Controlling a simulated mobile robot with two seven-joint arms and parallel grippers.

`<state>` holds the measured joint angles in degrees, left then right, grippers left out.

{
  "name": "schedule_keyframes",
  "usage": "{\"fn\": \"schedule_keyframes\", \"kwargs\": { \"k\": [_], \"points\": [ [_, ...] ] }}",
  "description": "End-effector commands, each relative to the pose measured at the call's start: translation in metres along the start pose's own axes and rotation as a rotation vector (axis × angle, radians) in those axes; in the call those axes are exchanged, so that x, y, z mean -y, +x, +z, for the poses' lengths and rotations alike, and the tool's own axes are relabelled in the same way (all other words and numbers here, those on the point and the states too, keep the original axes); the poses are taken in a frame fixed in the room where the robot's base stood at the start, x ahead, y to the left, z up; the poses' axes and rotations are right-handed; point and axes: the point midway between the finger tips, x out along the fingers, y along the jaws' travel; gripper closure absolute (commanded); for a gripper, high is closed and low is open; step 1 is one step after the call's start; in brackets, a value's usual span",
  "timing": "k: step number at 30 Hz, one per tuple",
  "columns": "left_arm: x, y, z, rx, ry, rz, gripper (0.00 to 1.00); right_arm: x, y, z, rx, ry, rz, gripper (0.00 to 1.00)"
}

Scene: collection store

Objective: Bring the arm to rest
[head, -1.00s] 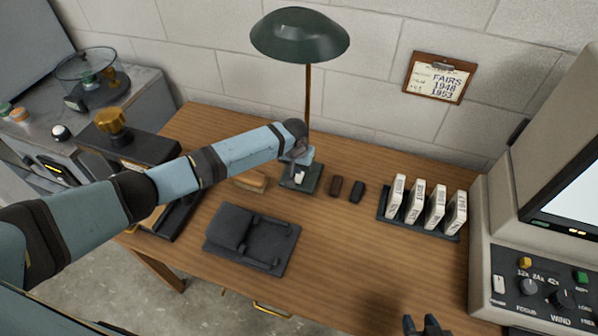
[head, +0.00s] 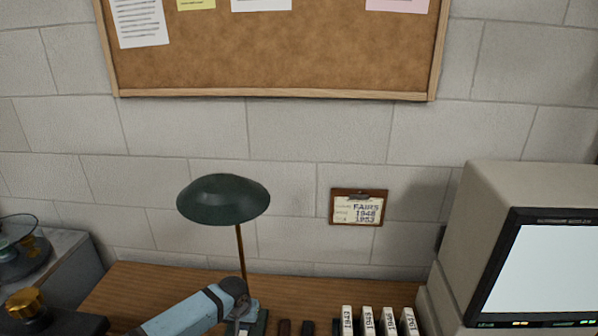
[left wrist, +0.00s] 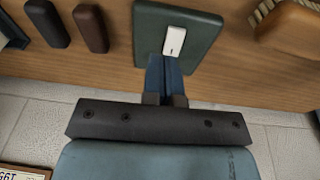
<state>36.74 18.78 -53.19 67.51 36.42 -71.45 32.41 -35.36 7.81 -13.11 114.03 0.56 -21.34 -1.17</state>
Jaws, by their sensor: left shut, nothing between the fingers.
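My left arm comes in low from the left in the head view, with its left gripper (head: 247,312) at the foot of the green desk lamp (head: 224,200). In the left wrist view the shut, empty fingers (left wrist: 165,68) point at the lamp's green base (left wrist: 200,44), which carries a white switch (left wrist: 174,41). I cannot tell whether the fingertips touch the base. My right gripper is not in view.
Two small dark blocks (head: 284,327) (head: 307,327) and several white year-labelled boxes (head: 367,321) stand right of the lamp. A reader with a lit screen (head: 548,270) is at the right.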

Motion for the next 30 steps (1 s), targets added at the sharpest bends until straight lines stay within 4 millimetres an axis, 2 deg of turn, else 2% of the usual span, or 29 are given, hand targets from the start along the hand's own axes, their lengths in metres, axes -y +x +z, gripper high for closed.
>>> {"fn": "schedule_keyframes", "kwargs": {
  "k": [1,6,9,13,17,20,24,30],
  "points": [
    [-0.015,0.011,0.021,-0.01,0.022,0.039,1.0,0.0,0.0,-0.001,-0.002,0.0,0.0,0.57],
    [-0.064,0.031,0.086,-0.125,0.098,0.191,1.0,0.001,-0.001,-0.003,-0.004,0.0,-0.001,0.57],
    [-0.083,0.032,0.121,-0.215,0.122,0.262,1.0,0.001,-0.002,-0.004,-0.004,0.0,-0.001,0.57],
    [-0.093,0.025,0.164,-0.342,0.134,0.318,1.0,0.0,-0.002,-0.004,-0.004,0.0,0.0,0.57],
    [-0.088,0.01,0.205,-0.471,0.133,0.327,1.0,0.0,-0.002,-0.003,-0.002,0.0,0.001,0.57],
    [-0.074,-0.006,0.236,-0.57,0.132,0.3,1.0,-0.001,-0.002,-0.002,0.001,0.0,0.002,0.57],
    [-0.046,-0.032,0.276,-0.688,0.141,0.224,1.0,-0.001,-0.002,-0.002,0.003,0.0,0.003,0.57],
    [-0.014,-0.061,0.313,-0.782,0.171,0.117,1.0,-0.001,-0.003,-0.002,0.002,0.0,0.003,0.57]
  ]
}}
